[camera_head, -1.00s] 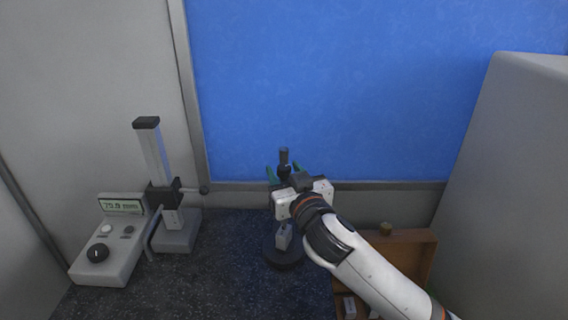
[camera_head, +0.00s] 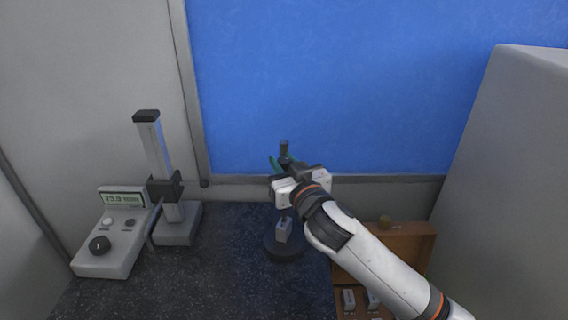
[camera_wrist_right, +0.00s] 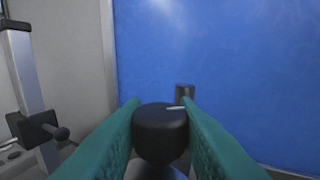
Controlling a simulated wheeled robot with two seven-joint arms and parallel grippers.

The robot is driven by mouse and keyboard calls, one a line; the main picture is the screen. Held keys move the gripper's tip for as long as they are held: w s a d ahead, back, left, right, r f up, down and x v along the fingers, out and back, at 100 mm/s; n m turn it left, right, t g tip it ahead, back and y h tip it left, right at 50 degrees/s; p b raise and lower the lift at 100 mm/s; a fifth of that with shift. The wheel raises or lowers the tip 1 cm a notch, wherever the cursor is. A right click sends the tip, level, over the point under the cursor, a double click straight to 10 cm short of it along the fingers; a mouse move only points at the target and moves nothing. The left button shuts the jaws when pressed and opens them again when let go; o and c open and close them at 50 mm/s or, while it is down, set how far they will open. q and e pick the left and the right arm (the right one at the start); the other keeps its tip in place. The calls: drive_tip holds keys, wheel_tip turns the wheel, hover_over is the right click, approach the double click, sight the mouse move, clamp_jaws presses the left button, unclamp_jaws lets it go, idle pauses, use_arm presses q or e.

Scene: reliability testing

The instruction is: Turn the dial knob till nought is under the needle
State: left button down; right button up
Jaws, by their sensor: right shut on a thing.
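My right gripper (camera_head: 283,166) has green fingers and reaches over the black stand with a round base (camera_head: 284,253). In the right wrist view its fingers (camera_wrist_right: 160,108) are closed on either side of a black round knob (camera_wrist_right: 160,135) with a white line on its top. The line points roughly to the right. A dark post top (camera_head: 284,149) shows just beyond the fingers. The gripper hides most of the knob and upper stand in the head view. No dial figures or needle can be made out. My left gripper is not in view.
A small grey block (camera_head: 283,229) stands on the round base. A grey readout box (camera_head: 108,262) and a column stand (camera_head: 158,160) are at left. An open wooden case (camera_head: 425,255) with small blocks lies at right, partly under my arm. A tall grey cabinet (camera_head: 510,180) bounds the right.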

drive_tip(key=n+g+y, duration=0.1)
drive_tip(key=y, duration=0.1)
drive_tip(key=n+g+y, duration=0.1)
drive_tip(key=n+y, duration=0.1)
drive_tip(key=shift+w+d+g+y, duration=0.1)
drive_tip(key=shift+d+g+y, duration=0.05)
drive_tip(key=shift+g+y, duration=0.15)
drive_tip(key=n+g+y, duration=0.3)
drive_tip(key=n+g, duration=0.1)
drive_tip(key=shift+r+y, duration=0.2)
drive_tip(key=shift+y, duration=0.2)
drive_tip(key=n+g+y, duration=0.1)
drive_tip(key=n+g, duration=0.1)
drive_tip(key=n+g+y, duration=0.1)
drive_tip(key=g, duration=0.2)
drive_tip(key=shift+f+n, duration=0.15)
drive_tip(key=shift+n, duration=0.25)
drive_tip(key=n+g+b, duration=0.1)
drive_tip(key=n+g, duration=0.1)
drive_tip(key=g, duration=0.2)
drive_tip(key=shift+f+y+b, duration=0.2)
drive_tip(key=shift+y+b, duration=0.2)
drive_tip(key=shift+r+n+g+b, duration=0.15)
drive_tip(key=shift+n+g+b, duration=1.25)
drive_tip(key=shift+g, duration=0.8)
drive_tip(key=o, duration=1)
drive_tip(key=shift+c, duration=0.2)
